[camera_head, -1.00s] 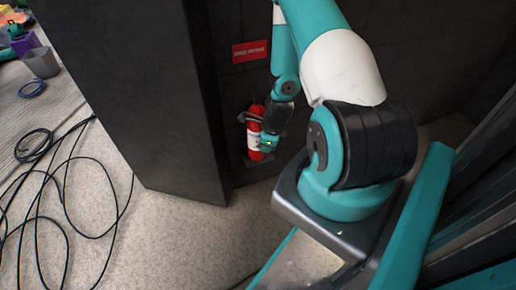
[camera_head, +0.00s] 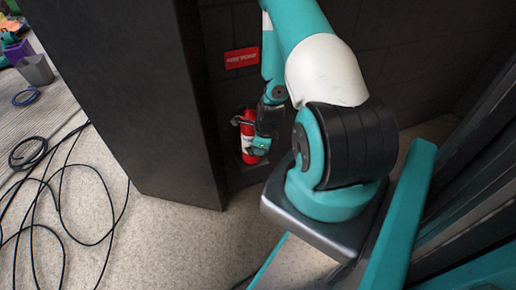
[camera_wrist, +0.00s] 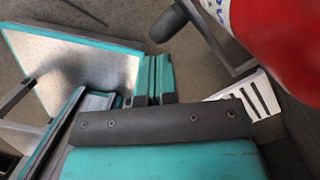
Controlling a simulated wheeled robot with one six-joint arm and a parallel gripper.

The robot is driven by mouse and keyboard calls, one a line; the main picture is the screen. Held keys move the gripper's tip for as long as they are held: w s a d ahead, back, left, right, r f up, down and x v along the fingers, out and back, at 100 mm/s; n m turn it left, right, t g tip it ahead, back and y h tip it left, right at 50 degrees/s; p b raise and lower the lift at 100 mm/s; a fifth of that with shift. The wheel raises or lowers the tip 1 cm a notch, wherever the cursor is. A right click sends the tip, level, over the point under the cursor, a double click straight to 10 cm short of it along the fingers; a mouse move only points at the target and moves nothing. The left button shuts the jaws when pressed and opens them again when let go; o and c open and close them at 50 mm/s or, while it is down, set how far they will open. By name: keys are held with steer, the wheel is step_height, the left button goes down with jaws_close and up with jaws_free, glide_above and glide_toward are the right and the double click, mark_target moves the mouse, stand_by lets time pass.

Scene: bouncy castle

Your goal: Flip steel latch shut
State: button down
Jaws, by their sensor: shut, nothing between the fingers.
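A red fire extinguisher (camera_head: 247,151) stands upright against the dark wall in the head view. My gripper hangs right beside it there, partly covering it. In the wrist view the extinguisher (camera_wrist: 285,42) fills the top right corner, with part of a white label at its left edge. My gripper (camera_wrist: 153,66) is shut and empty in the wrist view, its two teal fingers side by side, to the left of the extinguisher. I cannot pick out the steel latch with certainty. A dark rounded cylinder (camera_wrist: 177,20) and a grey frame (camera_wrist: 228,62) show between gripper and extinguisher.
A dark panel (camera_head: 125,95) stands close left of the extinguisher. A red sign (camera_head: 242,58) is on the wall above. Black cable (camera_head: 62,215) lies looped on the floor at left. A grey bin (camera_head: 36,70) is farther back. A white slotted piece (camera_wrist: 245,98) lies right of my gripper.

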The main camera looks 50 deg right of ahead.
steer(key=s+d+r+p, duration=0.1)
steer(key=s+r+p, duration=0.2)
steer(key=r, duration=0.8)
steer(key=shift+s+d+r, duration=0.15)
steer(key=shift+s+d, duration=0.1)
steer(key=shift+s, duration=0.15)
